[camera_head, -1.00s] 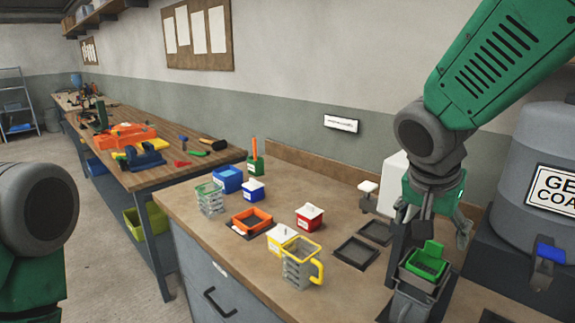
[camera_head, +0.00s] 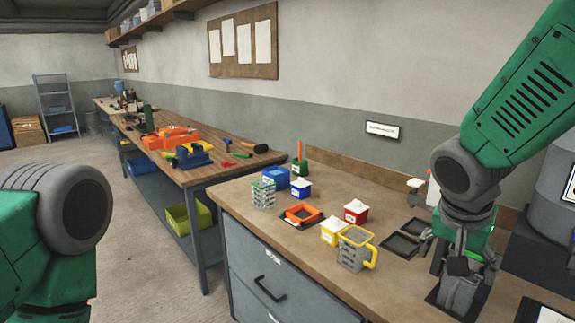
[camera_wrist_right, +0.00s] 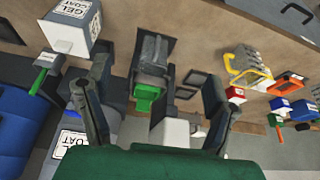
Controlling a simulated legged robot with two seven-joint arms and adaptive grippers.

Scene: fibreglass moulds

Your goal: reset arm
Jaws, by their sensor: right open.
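My right gripper (camera_head: 464,262) hangs fingers-down at the right of the bench in the head view. Its two dark fingers are spread, and the right wrist view (camera_wrist_right: 155,105) shows nothing gripped between them. A grey holder (camera_head: 461,295) stands on a dark mat below it. In the wrist view this holder (camera_wrist_right: 151,55) has a green part (camera_wrist_right: 144,97) and lies beyond the fingers, apart from them.
On the wooden bench (camera_head: 240,190) stand a yellow-handled mug (camera_head: 355,250), a red box (camera_head: 356,211), an orange tray (camera_head: 301,214) and blue bins (camera_head: 276,177). Empty dark trays (camera_head: 401,245) lie left of the gripper. A grey drum (camera_head: 553,195) is at the right.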

